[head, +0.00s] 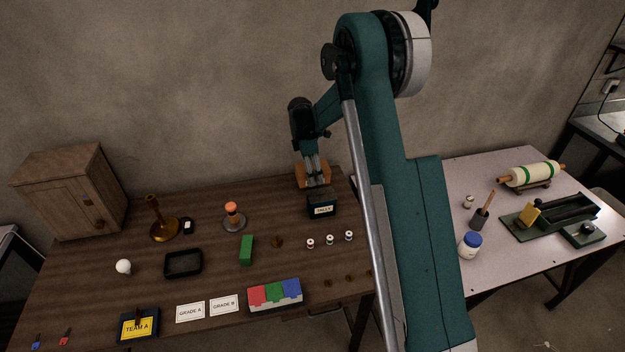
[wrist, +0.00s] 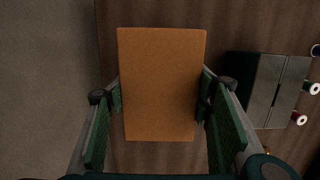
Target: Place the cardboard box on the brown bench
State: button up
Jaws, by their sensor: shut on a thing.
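The cardboard box (wrist: 162,85) is a plain orange-brown block between the two green-padded fingers of my gripper (wrist: 162,100) in the wrist view. My gripper is shut on its sides. In the head view my gripper (head: 313,170) points down near the back edge of the brown bench (head: 210,275), and the box (head: 302,178) shows partly behind its fingers. The box is over the bench top, just behind the dark TALLY box (head: 322,205). I cannot tell whether its underside touches the bench.
The TALLY box stands close beside the held box in the wrist view (wrist: 275,90). Small spools (head: 329,240) stand in front of it. A wooden cabinet (head: 70,190), black tray (head: 183,264) and green block (head: 247,250) are to the left. A pale table (head: 500,270) stands to the right.

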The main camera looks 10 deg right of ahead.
jog(key=shift+f, duration=1.6)
jog(key=shift+f+b, duration=0.15)
jog(key=shift+b, duration=0.15)
jog(key=o, duration=1)
jog(key=shift+o, duration=0.2)
jog(key=shift+r, duration=0.2)
jog(key=r, duration=0.4)
jog(key=a+r+p, duration=0.1)
jog(key=r, duration=0.6)
jog(key=shift+a+r, duration=0.4)
jog(key=shift+r, duration=0.1)
